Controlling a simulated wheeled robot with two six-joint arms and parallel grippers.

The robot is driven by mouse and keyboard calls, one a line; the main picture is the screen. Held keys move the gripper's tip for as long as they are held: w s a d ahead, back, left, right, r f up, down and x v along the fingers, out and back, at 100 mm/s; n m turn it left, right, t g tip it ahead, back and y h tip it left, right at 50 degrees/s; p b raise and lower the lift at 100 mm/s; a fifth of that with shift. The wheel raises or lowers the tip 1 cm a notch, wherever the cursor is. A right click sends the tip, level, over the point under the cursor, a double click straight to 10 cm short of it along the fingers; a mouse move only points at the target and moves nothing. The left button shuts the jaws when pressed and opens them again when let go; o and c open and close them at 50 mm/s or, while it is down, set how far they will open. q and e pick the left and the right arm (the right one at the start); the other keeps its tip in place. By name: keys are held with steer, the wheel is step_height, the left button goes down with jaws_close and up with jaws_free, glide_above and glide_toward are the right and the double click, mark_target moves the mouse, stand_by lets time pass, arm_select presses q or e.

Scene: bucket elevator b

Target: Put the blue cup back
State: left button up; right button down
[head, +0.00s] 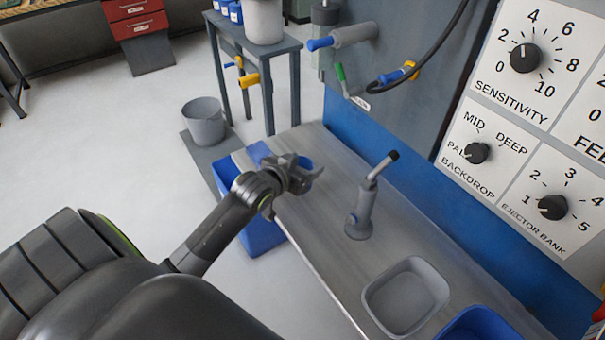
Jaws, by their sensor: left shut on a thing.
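My left gripper (305,178) is over the far left end of the steel bench, shut on a blue thing that looks like the blue cup (305,162). Only a small blue part of it shows behind the fingers; the rest is hidden by the gripper. I cannot tell whether it touches the bench. A flat blue patch (258,152) lies on the bench end just left of the gripper. More small blue cups (236,13) stand on the grey side table at the back. My right gripper is not in view.
The steel bench (325,230) carries a grey lever fixture (362,210), a grey tray (405,296) and a blue bin (480,326). A blue crate (262,232) stands below its left edge. A grey bucket (204,122) is on the floor. A control panel (535,110) rises at right.

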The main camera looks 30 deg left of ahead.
arm_select(q)
steer(key=shift+f, duration=1.5)
steer(key=shift+f, duration=0.2)
steer(key=o, duration=1.1)
steer(key=shift+c, duration=0.2)
steer(key=shift+r, duration=0.2)
steer(key=v, duration=1.2)
